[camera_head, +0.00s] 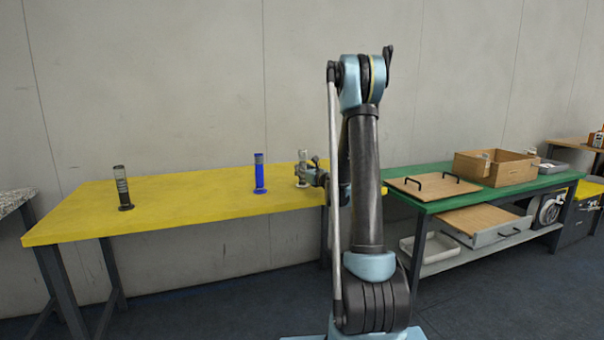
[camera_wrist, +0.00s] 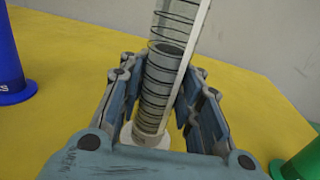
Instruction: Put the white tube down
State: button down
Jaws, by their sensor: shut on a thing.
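The white tube (camera_head: 303,156) is a ribbed cylinder with a round white base, upright at the right part of the yellow table (camera_head: 200,203). In the wrist view, the white tube (camera_wrist: 158,88) stands between the fingers of my gripper (camera_wrist: 165,75), which is shut on its body. In the head view, my gripper (camera_head: 307,172) reaches it from the right. The base shows low, over the yellow top; I cannot tell whether it touches the table.
A blue tube (camera_head: 259,175) stands to the left, and a black tube (camera_head: 122,188) farther left. A green tube (camera_wrist: 301,164) shows at the wrist view's right edge. A green table (camera_head: 445,205) with a wooden box (camera_head: 495,166) is on the right. Yellow tabletop is clear between the tubes.

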jog(key=c, duration=1.2)
grip_release()
jog(key=shift+o, duration=0.2)
jog(key=v, duration=1.1)
jog(key=shift+d, duration=0.1)
jog(key=shift+s+d, duration=0.1)
jog(key=shift+s, duration=0.35)
jog(key=s+a+f+n+g, duration=0.1)
jog(key=s+a+n+g, duration=0.3)
jog(key=s+n, duration=0.55)
jog(key=s+a+f+n+g, duration=0.1)
jog(key=s+a+n+g, duration=0.3)
jog(key=s+n, duration=0.55)
jog(key=s+d+f+n+g+h, duration=0.2)
jog(key=s+d+f+n, duration=0.1)
jog(key=s, duration=0.6)
jog(key=s+d+f+n+g+h, duration=0.2)
jog(key=s+d+f+n+h, duration=0.1)
jog(key=s, duration=0.7)
jog(key=s+d+f+n+g+h, duration=0.1)
jog(key=s+d+f+n+h, duration=0.2)
jog(key=s, duration=0.6)
jog(key=d+n, duration=0.2)
jog(key=shift+s+f+n+g, duration=0.35)
jog(key=shift+n+g, duration=0.05)
